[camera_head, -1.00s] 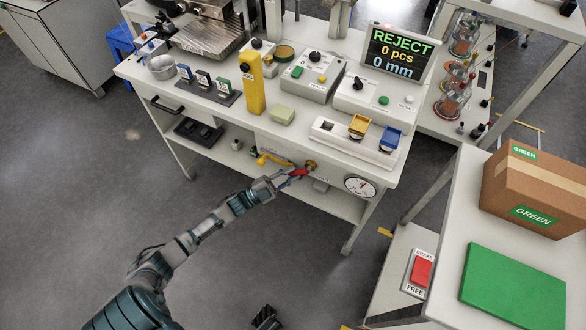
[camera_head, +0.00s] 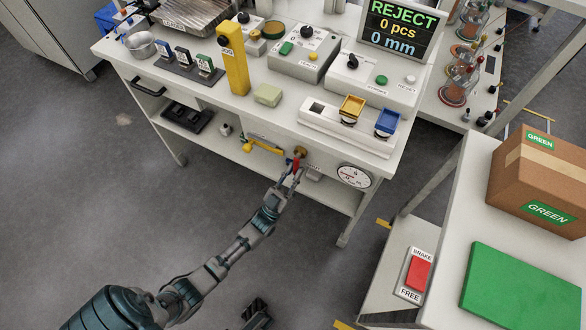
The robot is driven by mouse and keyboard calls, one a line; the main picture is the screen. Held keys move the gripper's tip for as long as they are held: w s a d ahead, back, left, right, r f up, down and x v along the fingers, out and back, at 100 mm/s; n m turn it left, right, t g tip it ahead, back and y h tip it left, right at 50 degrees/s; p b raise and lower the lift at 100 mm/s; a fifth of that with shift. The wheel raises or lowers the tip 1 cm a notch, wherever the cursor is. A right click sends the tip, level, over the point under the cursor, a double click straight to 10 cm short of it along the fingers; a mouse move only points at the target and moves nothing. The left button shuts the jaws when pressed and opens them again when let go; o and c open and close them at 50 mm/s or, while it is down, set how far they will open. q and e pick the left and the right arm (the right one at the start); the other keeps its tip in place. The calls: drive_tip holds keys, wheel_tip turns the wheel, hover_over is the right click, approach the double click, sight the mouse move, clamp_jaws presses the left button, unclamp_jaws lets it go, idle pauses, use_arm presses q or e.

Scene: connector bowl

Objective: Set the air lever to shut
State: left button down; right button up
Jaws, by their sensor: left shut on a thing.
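The air lever (camera_head: 295,165) is a red handle on a brass valve (camera_head: 300,152) on the front of the workbench, below the bench top. It points mostly down from the valve. My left gripper (camera_head: 292,174) is shut on the lever's lower end, and its fingers hide part of it. A yellow pipe (camera_head: 262,146) lies to the left of the valve. A round pressure gauge (camera_head: 354,177) sits to its right. A dark part at the bottom edge may be my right gripper (camera_head: 256,314); its jaws cannot be made out.
The bench top holds a yellow post (camera_head: 233,62), control boxes (camera_head: 303,55) and a display (camera_head: 398,28) reading REJECT. At right, a side table carries a cardboard box (camera_head: 538,180) and green mat (camera_head: 522,288). A red brake switch (camera_head: 418,273) is beside it. Floor at left is clear.

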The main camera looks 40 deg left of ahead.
use_arm(q)
drive_tip(key=shift+d+r+n+y, duration=0.2)
drive_tip(key=shift+d+n+y, duration=0.05)
drive_tip(key=shift+n+y, duration=0.45)
drive_tip(key=c, duration=1.1)
unclamp_jaws()
drive_tip(key=shift+f, duration=0.1)
drive_tip(key=shift+s+f, duration=0.2)
drive_tip(key=v, duration=1.1)
drive_tip(key=shift+f, duration=0.25)
